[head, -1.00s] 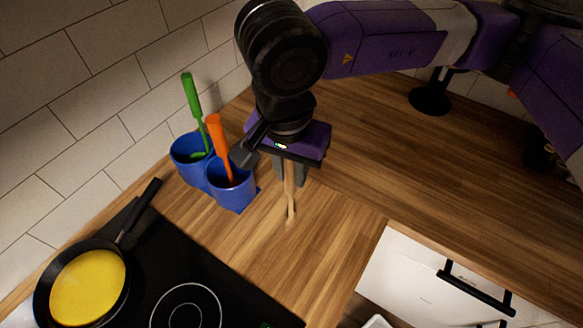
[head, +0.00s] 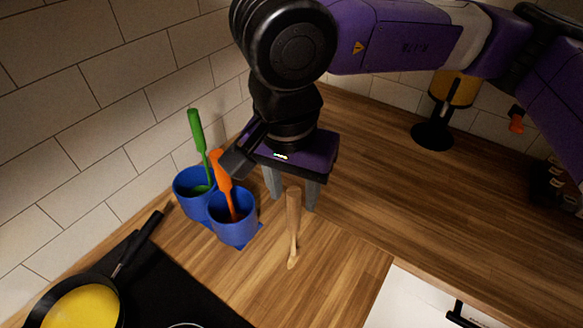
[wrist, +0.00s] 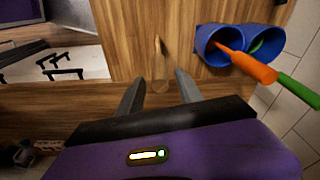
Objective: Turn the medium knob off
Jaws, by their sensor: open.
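No medium knob shows in either view. A part of the black cooktop (head: 165,290) shows at the lower left of the head view. My gripper (head: 292,204) is open above the wooden counter, right of the blue cups. A wooden utensil (head: 293,225) is just in front of and below its fingers in the head view. In the wrist view the utensil's round end (wrist: 160,87) appears between the open fingertips (wrist: 157,84), with a gap on both sides. I cannot tell whether the utensil stands or lies on the counter.
Two joined blue cups (head: 233,220) hold an orange-handled utensil (head: 222,172) and a green-handled one (head: 197,130). A pan (head: 82,308) with yellow contents sits on the cooktop. The counter (head: 345,190) to the right is mostly clear. White cabinet fronts (head: 410,305) lie below.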

